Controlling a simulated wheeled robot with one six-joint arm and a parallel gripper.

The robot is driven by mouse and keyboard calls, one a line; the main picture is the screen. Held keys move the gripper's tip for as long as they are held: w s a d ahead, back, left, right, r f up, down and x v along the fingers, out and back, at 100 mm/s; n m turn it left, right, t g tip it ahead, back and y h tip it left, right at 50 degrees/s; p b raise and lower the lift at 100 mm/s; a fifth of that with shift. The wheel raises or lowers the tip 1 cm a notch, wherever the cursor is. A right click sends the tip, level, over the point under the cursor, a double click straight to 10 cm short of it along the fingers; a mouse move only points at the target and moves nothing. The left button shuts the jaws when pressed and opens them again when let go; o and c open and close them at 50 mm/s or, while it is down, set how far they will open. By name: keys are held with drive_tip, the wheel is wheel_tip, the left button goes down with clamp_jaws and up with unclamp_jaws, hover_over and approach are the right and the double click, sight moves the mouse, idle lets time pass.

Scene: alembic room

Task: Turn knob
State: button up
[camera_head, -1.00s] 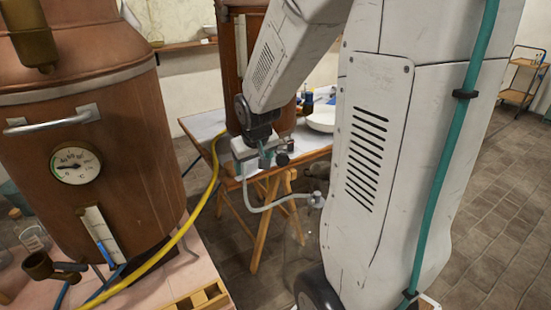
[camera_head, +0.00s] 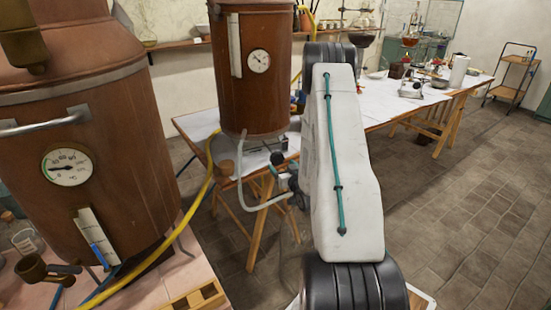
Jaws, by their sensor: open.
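A small dark round knob (camera_head: 276,158) sits low by the front of the rear copper boiler (camera_head: 235,105), above a pale curved hose (camera_head: 241,196). My gripper (camera_head: 288,183) seems to show only in part, as small grey and dark pieces at the left edge of my white arm link, just below and right of the knob. It is open. Most of my wrist is hidden behind that link. I cannot tell whether the gripper touches the knob or the hose fitting.
A large copper boiler (camera_head: 120,125) with a gauge and a yellow hose (camera_head: 185,225) stands close at left. The trestle table (camera_head: 197,124) runs behind my arm, with glassware at its far end. A wooden trolley (camera_head: 510,88) stands far right. The tiled floor (camera_head: 470,215) at right is clear.

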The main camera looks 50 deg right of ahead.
sight(278, 160)
drive_tip(key=shift+d, duration=0.1)
drive_tip(key=shift+w+d+t, duration=0.1)
drive_tip(key=shift+w+t, duration=0.1)
drive_tip(key=shift+t, duration=0.1)
drive_tip(key=x, duration=0.7)
drive_tip(key=c, duration=1)
